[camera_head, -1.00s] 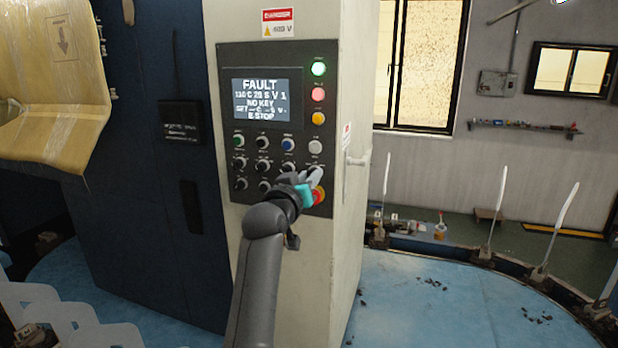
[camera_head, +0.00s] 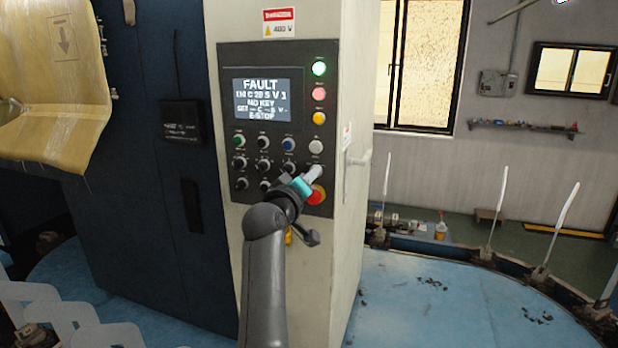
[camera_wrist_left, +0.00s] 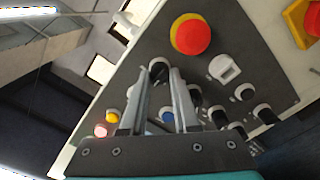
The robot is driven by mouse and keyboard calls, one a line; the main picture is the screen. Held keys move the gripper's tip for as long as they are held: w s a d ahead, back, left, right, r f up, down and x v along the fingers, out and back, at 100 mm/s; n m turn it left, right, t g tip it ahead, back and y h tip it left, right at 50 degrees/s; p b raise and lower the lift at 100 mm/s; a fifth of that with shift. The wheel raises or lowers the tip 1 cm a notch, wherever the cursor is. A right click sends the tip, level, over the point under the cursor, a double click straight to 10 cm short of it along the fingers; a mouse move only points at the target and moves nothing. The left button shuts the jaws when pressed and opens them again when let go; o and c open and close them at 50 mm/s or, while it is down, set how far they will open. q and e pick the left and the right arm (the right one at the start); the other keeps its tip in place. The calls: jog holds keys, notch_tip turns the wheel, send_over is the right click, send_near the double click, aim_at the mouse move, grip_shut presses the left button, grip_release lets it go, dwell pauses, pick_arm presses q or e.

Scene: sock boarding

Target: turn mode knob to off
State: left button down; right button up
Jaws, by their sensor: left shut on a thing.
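The control panel (camera_head: 228,120) is on the front of a cream cabinet, with rows of black knobs and coloured buttons. My left gripper (camera_head: 314,172) is at the panel's right column, just above the red emergency stop button (camera_head: 316,195). In the left wrist view its two fingers (camera_wrist_left: 162,72) close around a black knob (camera_wrist_left: 158,67) near their tips. That knob's label is not readable, and the gripper hides it in the head view. My right gripper is not in view.
A white key-switch-like part (camera_wrist_left: 224,68) and other black knobs (camera_wrist_left: 243,92) sit close to the fingers. Green, red and yellow lamps (camera_head: 319,93) line the panel's upper right.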

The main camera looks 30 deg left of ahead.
pick_arm(q)
jog(key=c, duration=0.7)
grip_release()
jog(key=shift+o, duration=0.2)
jog(key=shift+s, duration=0.1)
jog(key=b+v, duration=0.2)
jog(key=v, duration=1.3)
jog(key=shift+b, duration=0.4)
jog(key=shift+a, duration=0.1)
jog(key=shift+s+f, duration=0.1)
